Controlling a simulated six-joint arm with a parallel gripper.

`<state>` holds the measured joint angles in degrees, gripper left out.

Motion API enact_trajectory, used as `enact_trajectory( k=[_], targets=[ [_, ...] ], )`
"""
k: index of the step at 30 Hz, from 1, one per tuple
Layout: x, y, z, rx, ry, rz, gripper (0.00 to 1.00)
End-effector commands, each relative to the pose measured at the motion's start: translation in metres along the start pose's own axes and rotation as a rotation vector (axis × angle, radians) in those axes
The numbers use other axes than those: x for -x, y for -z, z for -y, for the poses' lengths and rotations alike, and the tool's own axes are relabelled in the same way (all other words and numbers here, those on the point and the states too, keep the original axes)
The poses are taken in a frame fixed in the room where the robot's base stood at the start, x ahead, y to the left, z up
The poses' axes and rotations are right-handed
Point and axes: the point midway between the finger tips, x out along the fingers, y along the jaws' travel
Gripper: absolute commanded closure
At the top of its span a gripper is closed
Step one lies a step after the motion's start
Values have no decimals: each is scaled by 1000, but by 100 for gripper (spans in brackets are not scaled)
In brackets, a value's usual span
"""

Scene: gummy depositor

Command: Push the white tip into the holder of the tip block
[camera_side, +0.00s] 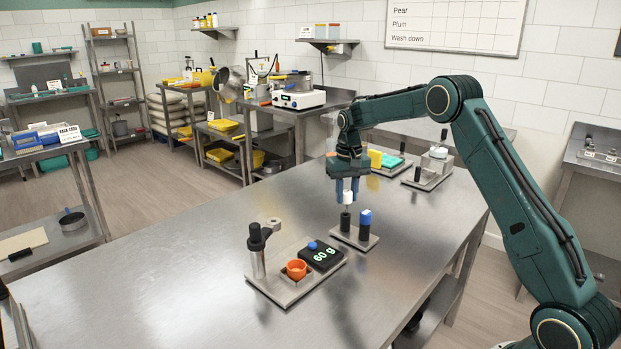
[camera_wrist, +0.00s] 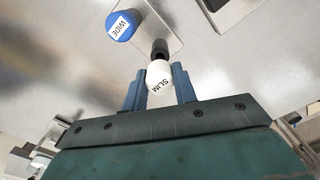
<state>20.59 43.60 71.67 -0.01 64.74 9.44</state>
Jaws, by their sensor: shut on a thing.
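My gripper (camera_side: 347,190) is shut on the white tip (camera_side: 348,198), its blue fingers on either side. In the wrist view the white tip (camera_wrist: 159,76) is marked SLIM, between the fingertips (camera_wrist: 160,88). The tip block (camera_side: 340,235) is a small metal plate with two dark posts. The white tip is upright over the left post, a black holder (camera_side: 345,220); its narrow lower end meets the holder's top or is just above it, I cannot tell which. The other post carries a blue tip (camera_side: 365,217), marked WIDE in the wrist view (camera_wrist: 120,27).
In front of the block stands a metal base (camera_side: 291,293) with a black-handled cylinder (camera_side: 257,254), an orange cup (camera_side: 296,269) and a display reading 60 g (camera_side: 321,256). Behind are a tray with yellow and green items (camera_side: 389,162) and another fixture (camera_side: 428,177). The table's left part is clear.

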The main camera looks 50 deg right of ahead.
Motion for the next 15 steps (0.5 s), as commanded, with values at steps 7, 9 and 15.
enact_trajectory(
  k=[7, 9, 15],
  targets=[
    [-6, 0, 0, 0, 0, 1, 100],
    [-8, 0, 0, 0, 0, 1, 100],
    [-13, 0, 0, 0, 0, 1, 100]
  ],
)
